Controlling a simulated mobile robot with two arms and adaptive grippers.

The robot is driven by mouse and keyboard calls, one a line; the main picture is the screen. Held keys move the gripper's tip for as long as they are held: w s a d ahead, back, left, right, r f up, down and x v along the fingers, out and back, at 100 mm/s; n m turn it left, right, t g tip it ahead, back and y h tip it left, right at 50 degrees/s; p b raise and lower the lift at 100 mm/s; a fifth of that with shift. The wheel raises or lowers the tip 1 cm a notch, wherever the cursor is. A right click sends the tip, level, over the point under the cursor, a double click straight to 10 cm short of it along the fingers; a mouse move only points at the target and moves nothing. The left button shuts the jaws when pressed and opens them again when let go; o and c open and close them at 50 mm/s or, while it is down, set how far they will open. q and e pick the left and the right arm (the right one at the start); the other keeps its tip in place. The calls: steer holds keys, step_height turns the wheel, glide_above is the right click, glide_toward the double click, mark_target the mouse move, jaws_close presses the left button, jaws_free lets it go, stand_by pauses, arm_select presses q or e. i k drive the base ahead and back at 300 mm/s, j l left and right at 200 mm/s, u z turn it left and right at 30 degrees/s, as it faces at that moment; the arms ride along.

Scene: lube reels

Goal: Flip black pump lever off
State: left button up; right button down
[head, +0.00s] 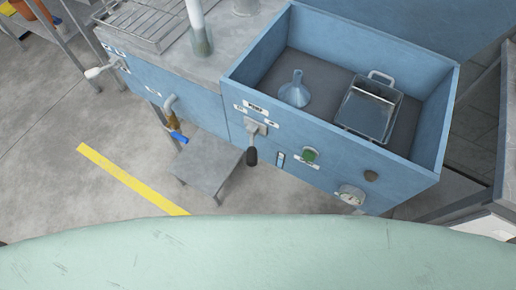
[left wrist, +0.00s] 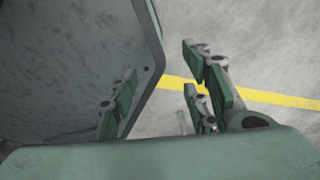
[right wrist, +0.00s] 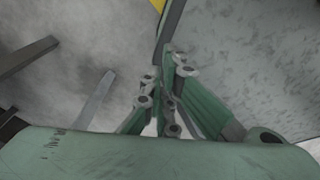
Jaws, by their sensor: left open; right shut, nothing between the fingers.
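The pump lever has a black grip (head: 252,157) on a grey stem and hangs down from the front of the blue cabinet (head: 220,118) in the head view. A white label (head: 256,108) is above it, too small to read surely. Neither gripper shows in the head view, and the lever is not recognisable in the wrist views. My left gripper (left wrist: 160,72) is open and empty in the left wrist view, over the floor. My right gripper (right wrist: 174,58) is shut with nothing in it in the right wrist view.
The cabinet front also carries a green switch (head: 310,154), a round dial (head: 350,195) and a tap with a blue handle (head: 179,137). A funnel (head: 295,92) and metal pan (head: 353,108) sit in its open bin. A low grey shelf (head: 208,168) juts out below.

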mark_target(252, 160)
steer(key=k+l+u, duration=0.1)
steer(key=l, duration=0.3)
steer(key=k+l, duration=0.2)
steer(key=l, duration=0.25)
steer(key=k+l+u, duration=0.15)
steer(key=l, duration=0.25)
